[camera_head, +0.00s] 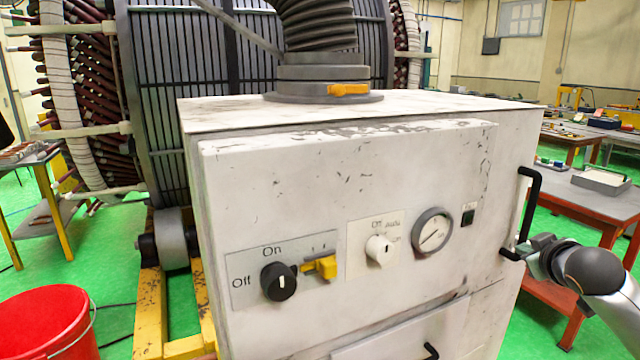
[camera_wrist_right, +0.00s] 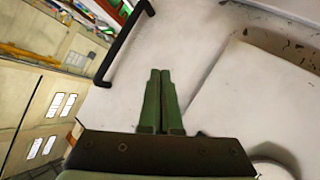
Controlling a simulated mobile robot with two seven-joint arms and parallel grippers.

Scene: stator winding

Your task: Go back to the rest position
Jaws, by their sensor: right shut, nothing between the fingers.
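My right gripper (camera_wrist_right: 160,72) shows in the right wrist view with its two green fingers pressed together and nothing between them. It is over the white cabinet (camera_wrist_right: 215,40), with the black bar handle (camera_wrist_right: 124,45) to the left of the fingers and apart from them. In the head view my right arm comes in from the right beside the cabinet (camera_head: 350,180), close to the lower end of the same handle (camera_head: 530,205). The fingers cannot be made out clearly there. My left gripper is not in view.
The cabinet front carries a black knob (camera_head: 278,282), a yellow switch (camera_head: 321,267), a white knob (camera_head: 380,250) and a gauge (camera_head: 432,231). A ribbed hose (camera_head: 318,25) rises from its top. A red bucket (camera_head: 45,325) stands at left; a red table (camera_head: 590,200) stands at right.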

